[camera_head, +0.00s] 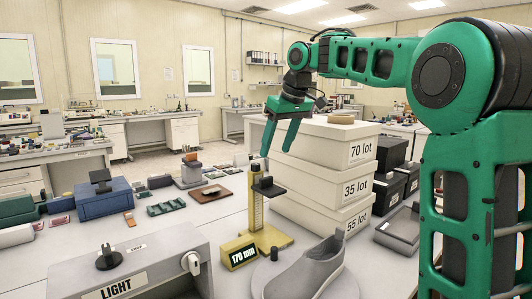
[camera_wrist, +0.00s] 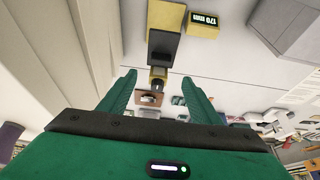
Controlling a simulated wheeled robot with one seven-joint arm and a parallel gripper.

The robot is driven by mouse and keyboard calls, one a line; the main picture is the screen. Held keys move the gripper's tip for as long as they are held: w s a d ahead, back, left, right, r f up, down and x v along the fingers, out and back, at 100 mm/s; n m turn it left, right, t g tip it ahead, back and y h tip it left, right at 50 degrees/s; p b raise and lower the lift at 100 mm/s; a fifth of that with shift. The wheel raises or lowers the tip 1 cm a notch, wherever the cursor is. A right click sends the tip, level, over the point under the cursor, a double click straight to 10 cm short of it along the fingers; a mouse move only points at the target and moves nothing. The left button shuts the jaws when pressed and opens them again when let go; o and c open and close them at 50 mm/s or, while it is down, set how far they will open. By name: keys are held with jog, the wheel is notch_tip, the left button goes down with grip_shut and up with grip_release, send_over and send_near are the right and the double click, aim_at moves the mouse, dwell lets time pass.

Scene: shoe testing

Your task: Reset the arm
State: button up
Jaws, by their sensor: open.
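My gripper (camera_head: 277,151) hangs from my green arm in the head view, with its two green fingers pointing down. The fingers are spread apart with nothing between them. A grey shoe (camera_head: 306,269) sits on a round base at the front of the table, clear of the gripper.
White lot boxes (camera_head: 318,178) are stacked right beside and behind the gripper, with a tape roll (camera_head: 341,119) on top. A grey LIGHT box (camera_head: 150,273) stands front left. A blue box (camera_head: 103,198) and small parts lie farther left. Black boxes (camera_head: 388,189) stand right.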

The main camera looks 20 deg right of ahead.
jog(key=s+d+f+m+g, duration=0.1)
jog(key=s+d+f+m, duration=0.2)
jog(key=s+f, duration=0.6)
jog(key=s+d+f+m+g+h, duration=0.1)
jog(key=s+d+f+m, duration=0.3)
jog(key=s, duration=1.4)
jog(key=s+d+f+m+g, duration=0.2)
jog(key=s+d+f+m, duration=0.1)
jog(key=s+f, duration=1)
jog(key=shift+s+d+f, duration=0.35)
jog(key=shift+s+d, duration=0.35)
jog(key=shift+d, duration=0.15)
jog(key=shift+g, duration=0.3)
jog(key=shift+w+f+h, duration=0.2)
jog(key=shift+w+h, duration=0.1)
jog(key=shift+w, duration=0.35)
